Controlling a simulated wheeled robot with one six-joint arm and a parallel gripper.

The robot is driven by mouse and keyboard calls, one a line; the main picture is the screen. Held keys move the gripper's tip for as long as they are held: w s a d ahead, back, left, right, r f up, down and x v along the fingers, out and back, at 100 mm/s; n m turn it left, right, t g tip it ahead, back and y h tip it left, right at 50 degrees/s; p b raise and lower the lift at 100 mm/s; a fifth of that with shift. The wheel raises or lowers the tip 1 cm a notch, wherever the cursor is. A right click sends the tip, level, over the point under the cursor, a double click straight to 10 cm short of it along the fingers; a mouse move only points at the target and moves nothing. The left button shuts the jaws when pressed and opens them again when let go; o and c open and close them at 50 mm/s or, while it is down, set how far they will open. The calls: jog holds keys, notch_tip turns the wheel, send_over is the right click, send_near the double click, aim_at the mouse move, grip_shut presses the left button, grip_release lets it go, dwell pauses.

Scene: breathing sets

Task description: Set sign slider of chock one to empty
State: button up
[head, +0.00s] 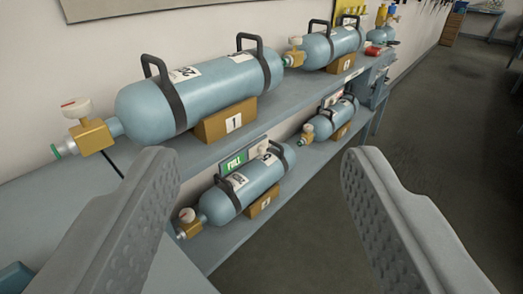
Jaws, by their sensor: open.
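Chock one (225,124) is a brown block marked "1" on the upper shelf, under a large blue cylinder (195,95) with black handles. On the shelf's front edge below it is a sign slider (234,163) showing green "FULL". A pale round knob (263,147) sits at the right end of the sign. The lower cylinder partly covers the sign. My gripper (260,157) is open and empty, its two grey fingers wide apart. In the picture the sign lies between the fingertips, apparently beyond them.
The lower shelf (225,243) holds another blue cylinder (245,188) on a brown chock (263,202), close in front of the sign. More cylinders stand farther along both shelves. A second sign (334,99) is on the edge farther back. The floor (440,130) at right is clear.

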jog(key=shift+w+d, duration=0.1)
jog(key=shift+w, duration=0.1)
jog(key=c, duration=0.3)
jog(key=w+d+f+n+t+y, duration=0.1)
jog(key=w+d+f+n, duration=0.15)
jog(key=w, duration=0.65)
jog(key=w+d+f+n+y, duration=0.1)
jog(key=w+d+f, duration=0.15)
jog(key=w, duration=0.55)
jog(key=w+d+f+n+t+y, duration=0.1)
jog(key=w+d+f+n, duration=0.15)
jog(key=w, duration=0.65)
jog(key=n+g+y, duration=0.4)
jog(key=g+y, duration=0.3)
jog(key=y, duration=0.3)
send_near(264, 151)
jog(key=x, duration=0.8)
jog(key=shift+w+f, duration=0.1)
jog(key=shift+w, duration=0.1)
grip_shut()
